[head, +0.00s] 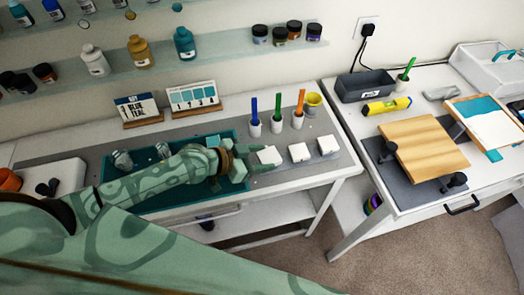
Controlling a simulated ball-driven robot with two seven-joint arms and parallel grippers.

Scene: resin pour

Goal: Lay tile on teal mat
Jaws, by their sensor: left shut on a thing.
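My left arm reaches in from the left over a dark teal mat or tray (160,203) on the left table. My left gripper (256,158) is at the right end of that teal area. It is shut on a white square tile (269,156), the leftmost of three. Its fingers partly hide the tile's left side, and I cannot tell whether the tile is lifted. A middle white tile (299,152) and a right white tile (327,145) stand in a row on the grey strip. My right gripper is not in view.
Cards (194,97) stand further back.

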